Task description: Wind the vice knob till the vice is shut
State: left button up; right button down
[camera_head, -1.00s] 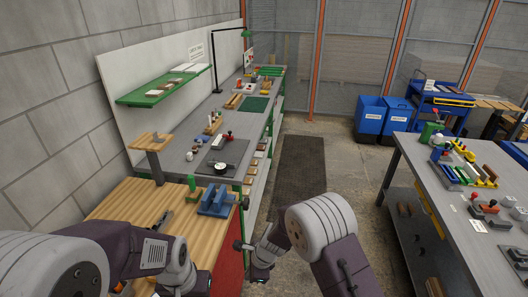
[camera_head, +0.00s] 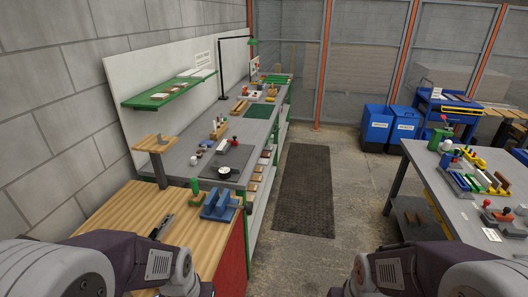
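The blue vice (camera_head: 217,207) sits upright near the right edge of the wooden bench (camera_head: 120,215). Its upright jaws seem to have a narrow gap between them, but it is small to judge. A small dark part, perhaps the knob, shows at its right side by the bench edge. My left gripper (camera_head: 203,289) is at the bottom edge, low in front of the bench and mostly cut off. My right gripper (camera_head: 341,291) is at the bottom, right of the bench over the floor, also cut off. Neither touches the vice. Their fingers cannot be made out.
A green block (camera_head: 195,190) stands just left of the vice, and a dark metal tool (camera_head: 161,226) lies nearer. A wooden-topped post (camera_head: 154,146) rises at the bench's back. A grey workbench (camera_head: 205,150) lies beyond. The floor around the dark mat (camera_head: 305,190) is clear.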

aim_at(249, 208)
jog(key=i+l+z, duration=0.1)
jog(key=i+l, duration=0.2)
jog(key=i, duration=0.2)
jog(key=i+l, duration=0.3)
jog(key=i, duration=0.2)
jog(key=z, duration=0.05)
